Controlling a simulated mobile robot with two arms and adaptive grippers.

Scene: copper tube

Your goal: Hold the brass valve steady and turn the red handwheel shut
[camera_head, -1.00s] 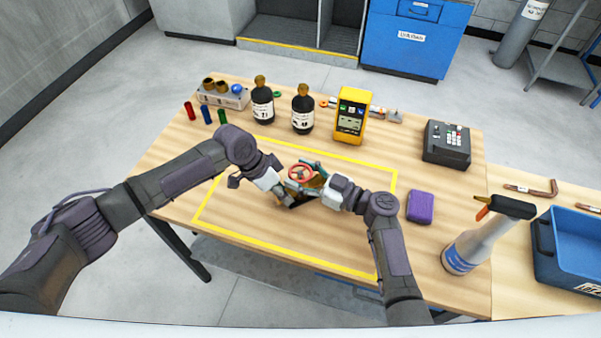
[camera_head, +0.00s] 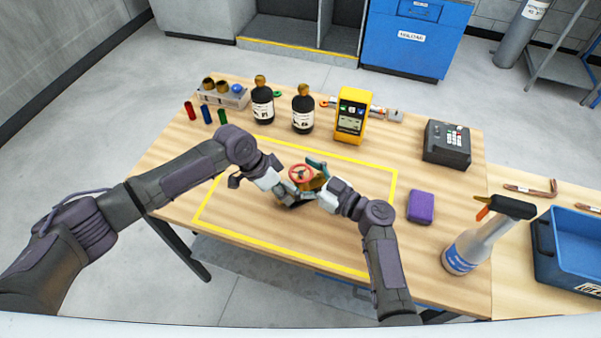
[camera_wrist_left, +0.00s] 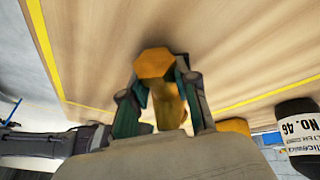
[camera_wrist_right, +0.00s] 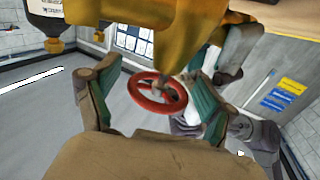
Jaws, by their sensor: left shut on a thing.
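The brass valve (camera_head: 319,183) is in the middle of the yellow-outlined area, with its red handwheel (camera_head: 302,174) showing above the grippers. My left gripper (camera_head: 285,192) is shut on the valve; in the left wrist view the valve's hexagonal end (camera_wrist_left: 155,63) and body sit between the teal finger pads. My right gripper (camera_head: 316,176) is at the valve's right side. In the right wrist view its fingers (camera_wrist_right: 155,105) are spread apart, with the red handwheel (camera_wrist_right: 157,94) showing in the gap. Whether the fingers touch the rim cannot be told.
Two dark bottles (camera_head: 302,112) and a yellow meter (camera_head: 351,116) stand behind the outlined area. A purple block (camera_head: 420,206), a black device (camera_head: 446,145) and a spray bottle (camera_head: 480,243) are at the right. The outlined area's left part is clear.

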